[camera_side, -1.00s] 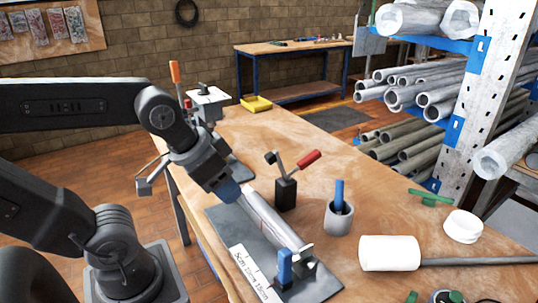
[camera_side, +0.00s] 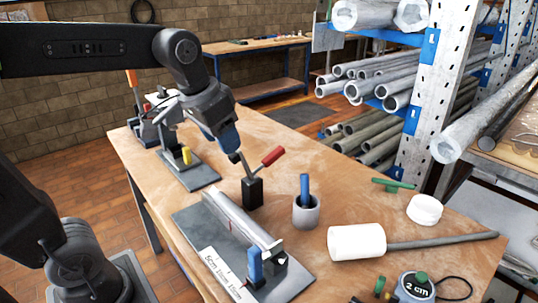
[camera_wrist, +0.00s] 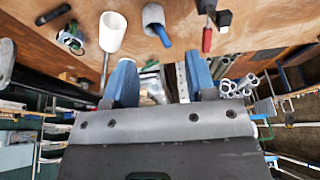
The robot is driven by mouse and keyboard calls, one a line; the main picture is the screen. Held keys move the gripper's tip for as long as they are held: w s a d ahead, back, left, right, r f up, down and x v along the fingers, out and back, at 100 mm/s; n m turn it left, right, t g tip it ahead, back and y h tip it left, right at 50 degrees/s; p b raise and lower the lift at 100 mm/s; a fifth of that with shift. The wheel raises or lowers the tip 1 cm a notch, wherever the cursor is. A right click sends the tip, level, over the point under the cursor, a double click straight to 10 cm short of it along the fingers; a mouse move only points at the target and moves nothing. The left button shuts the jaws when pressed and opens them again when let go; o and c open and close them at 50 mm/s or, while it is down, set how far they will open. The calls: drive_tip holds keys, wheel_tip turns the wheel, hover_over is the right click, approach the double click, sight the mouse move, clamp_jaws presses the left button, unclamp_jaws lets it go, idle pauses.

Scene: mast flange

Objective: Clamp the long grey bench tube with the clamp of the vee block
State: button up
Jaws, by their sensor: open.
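The long grey bench tube (camera_side: 238,218) lies along a grey base plate (camera_side: 190,226) marked with a centimetre scale. An upright blue part (camera_side: 254,265) stands near the tube's near end, beside a small dark fitting (camera_side: 281,260). A black block (camera_side: 252,191) with a tilted lever and red handle (camera_side: 272,156) stands next to the plate; I cannot tell if it is the vee block's clamp. My gripper (camera_side: 227,142) is above the bench, close to this lever in the picture. In the wrist view its blue fingers (camera_wrist: 160,82) are apart, and the red handle (camera_wrist: 207,39) shows beyond them.
A grey cup (camera_side: 306,212) holding a blue part and a white-headed mallet (camera_side: 357,242) stand to the right. A yellow-handled fixture (camera_side: 187,155) is behind my gripper. A tape measure (camera_side: 414,288) lies at the front. A tube rack (camera_side: 413,120) borders the right.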

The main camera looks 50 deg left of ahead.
drive_tip(key=w+a+g, duration=0.2)
drive_tip(key=w+a, duration=0.3)
drive_tip(key=w, duration=0.9)
drive_tip(key=g, duration=0.2)
hover_over(275, 152)
wheel_tip(275, 152, down, 5)
wheel_tip(275, 152, down, 14)
drive_tip(key=shift+a+r, duration=0.1)
drive_tip(key=shift+r, duration=0.1)
clamp_jaws()
